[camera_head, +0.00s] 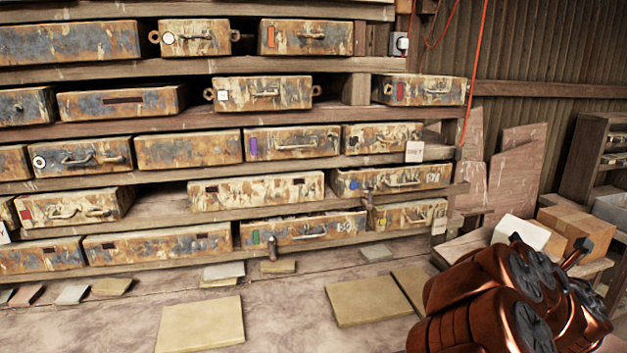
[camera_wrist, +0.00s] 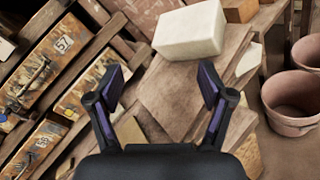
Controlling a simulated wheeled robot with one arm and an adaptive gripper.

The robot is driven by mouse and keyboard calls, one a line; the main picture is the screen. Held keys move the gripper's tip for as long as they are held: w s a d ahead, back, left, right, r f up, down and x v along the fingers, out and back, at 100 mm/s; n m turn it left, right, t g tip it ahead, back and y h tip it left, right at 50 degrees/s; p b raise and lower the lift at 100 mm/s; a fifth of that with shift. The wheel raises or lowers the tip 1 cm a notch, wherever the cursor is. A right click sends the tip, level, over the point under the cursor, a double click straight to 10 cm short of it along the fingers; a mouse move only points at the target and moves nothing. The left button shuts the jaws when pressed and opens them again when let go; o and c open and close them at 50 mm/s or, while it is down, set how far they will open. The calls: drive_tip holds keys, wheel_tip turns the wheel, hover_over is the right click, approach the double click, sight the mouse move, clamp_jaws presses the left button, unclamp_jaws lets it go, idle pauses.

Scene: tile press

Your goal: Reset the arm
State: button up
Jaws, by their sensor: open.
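My arm (camera_head: 510,300) shows at the lower right of the head view, copper-coloured with dark joint caps. My gripper (camera_wrist: 162,88) shows in the wrist view with its two dark, purple-padded fingers spread apart. Nothing is between the fingers. Beyond them lie a wooden surface and leaning boards (camera_wrist: 180,95). A white block (camera_wrist: 190,32) is past the fingertips, apart from them. In the head view the fingers are not clearly seen.
A shelf rack (camera_head: 345,88) holds several worn drawers on the left. Tiles (camera_head: 200,325) lie on the floor before it. Terracotta pots (camera_wrist: 292,102) stand right in the wrist view.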

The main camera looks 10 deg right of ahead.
drive_tip(key=s+a+f+m+g+y, duration=0.2)
drive_tip(key=s+a+m+g, duration=0.3)
drive_tip(key=s+a+m, duration=0.3)
drive_tip(key=s+a+f+m+g+y, duration=0.2)
drive_tip(key=s+a+f+m+g, duration=0.3)
drive_tip(key=s+a, duration=1.1)
drive_tip(key=s+a+f+m+g+y, duration=0.3)
drive_tip(key=s+a+m+g, duration=0.4)
drive_tip(key=s+a+m, duration=0.4)
drive_tip(key=s+a, duration=0.1)
drive_tip(key=a, duration=0.2)
drive_tip(key=shift+s+f+m, duration=0.15)
drive_tip(key=shift+f+m, duration=0.15)
drive_tip(key=shift+f, duration=0.05)
